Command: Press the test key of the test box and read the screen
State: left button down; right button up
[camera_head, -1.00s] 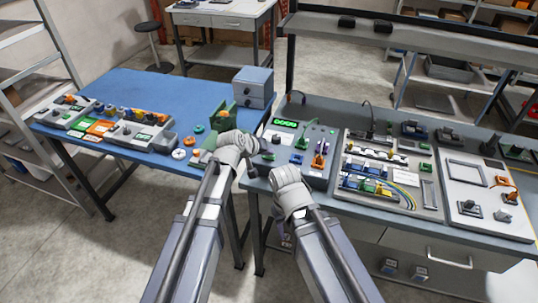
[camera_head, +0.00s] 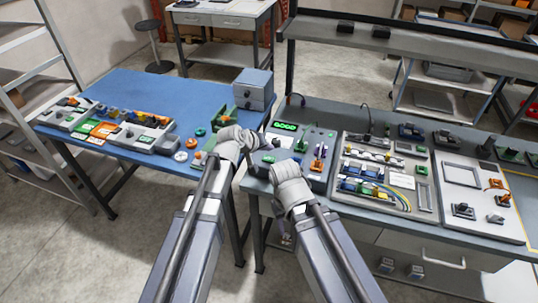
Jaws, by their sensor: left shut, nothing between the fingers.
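The test box (camera_head: 313,170) is a grey panel at the left end of the right bench. Its dark screen (camera_head: 284,126) shows several green characters, too small to read surely. A green button (camera_head: 268,159) and an orange-and-blue part (camera_head: 318,155) are on its top. My left gripper (camera_head: 266,146) is shut and empty, its tips over the box's left part just below the screen. I cannot tell whether they touch a key. My right wrist (camera_head: 290,182) is at the box's front edge; its fingers are mostly hidden.
A board with coloured parts and wires (camera_head: 385,175) stands right of the box, then a white panel (camera_head: 475,192). The blue table (camera_head: 150,92) at left holds a grey box (camera_head: 254,88) and a parts row. A shelf (camera_head: 400,45) spans the bench's back.

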pick_arm(q)
jog(key=shift+r+p, duration=1.05)
jog(key=shift+r, duration=0.4)
jog(key=shift+f, duration=0.1)
jog(key=s+a+f+m+g+y, duration=0.2)
jog(key=s, duration=0.6)
jog(key=s+a+f+m+g+y, duration=0.1)
jog(key=s+f+g+y, duration=0.1)
jog(key=s, duration=0.7)
jog(key=s+a+f+m+g+y, duration=0.2)
jog(key=s+g, duration=0.1)
jog(key=s, duration=0.5)
jog(key=shift+s+a+f+m+g+y, duration=0.25)
jog(key=shift+s+a+m+g+y, duration=0.05)
jog(key=shift+s+g+y, duration=0.1)
